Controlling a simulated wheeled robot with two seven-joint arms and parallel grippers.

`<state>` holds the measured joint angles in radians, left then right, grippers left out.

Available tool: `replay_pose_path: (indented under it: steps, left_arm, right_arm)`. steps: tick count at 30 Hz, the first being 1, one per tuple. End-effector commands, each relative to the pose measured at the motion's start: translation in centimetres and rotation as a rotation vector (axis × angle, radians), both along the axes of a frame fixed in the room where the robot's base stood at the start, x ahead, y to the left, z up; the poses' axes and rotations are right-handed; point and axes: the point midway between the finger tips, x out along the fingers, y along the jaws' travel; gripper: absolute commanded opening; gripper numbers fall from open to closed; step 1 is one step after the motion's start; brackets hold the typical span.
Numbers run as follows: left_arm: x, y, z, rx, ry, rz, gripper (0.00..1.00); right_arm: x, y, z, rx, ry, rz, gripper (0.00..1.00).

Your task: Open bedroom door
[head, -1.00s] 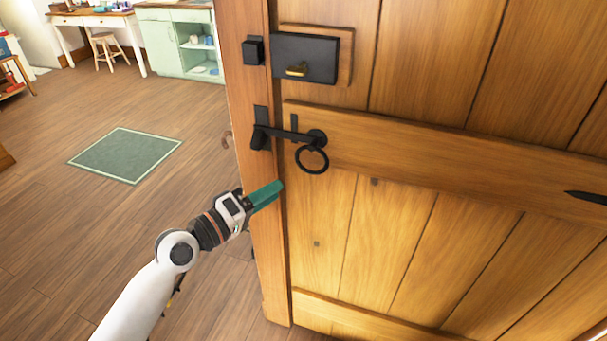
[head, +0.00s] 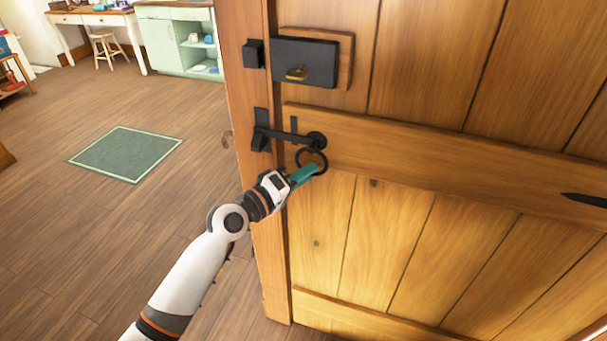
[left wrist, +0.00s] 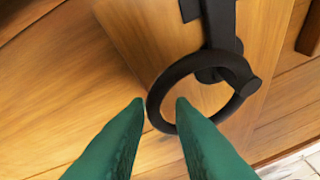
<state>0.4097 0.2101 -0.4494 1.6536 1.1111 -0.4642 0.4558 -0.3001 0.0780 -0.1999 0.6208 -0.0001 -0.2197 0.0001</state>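The wooden bedroom door (head: 390,195) fills the right of the head view and stands in its frame, with a thin latch bar (head: 288,135) reaching across to a black catch on the post. A black ring handle (head: 311,151) hangs from the latch pivot; the ring also shows in the left wrist view (left wrist: 240,82). My left gripper (head: 314,170) is at the lower part of the ring. In the left wrist view its two green fingers (left wrist: 160,103) are apart, with the ring's lower left rim at their tips. My right gripper is not in view.
A black lock box (head: 304,60) with a brass piece sits above the latch. The door post (head: 247,180) stands just left of the door.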

Motion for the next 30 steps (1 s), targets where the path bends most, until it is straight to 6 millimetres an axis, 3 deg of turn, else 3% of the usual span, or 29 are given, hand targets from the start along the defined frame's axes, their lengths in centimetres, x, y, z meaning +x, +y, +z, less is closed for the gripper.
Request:
replay_pose_path:
  steps: [1,4,17,30]
  left_arm:
    - [0.0,0.0,0.0,0.0,0.0,0.0,0.13]
    - [0.0,0.0,0.0,0.001,0.001,0.0,0.0]
    - [0.0,0.1,0.0,0.031,-0.006,-0.002,0.0]
    - [0.4,1.6,0.8,0.292,-0.088,-0.004,0.0]
  right_arm:
    - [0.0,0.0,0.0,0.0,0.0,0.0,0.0]
    - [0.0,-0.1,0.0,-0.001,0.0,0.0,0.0]
    - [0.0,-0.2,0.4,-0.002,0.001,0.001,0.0]
    - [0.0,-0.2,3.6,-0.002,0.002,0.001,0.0]
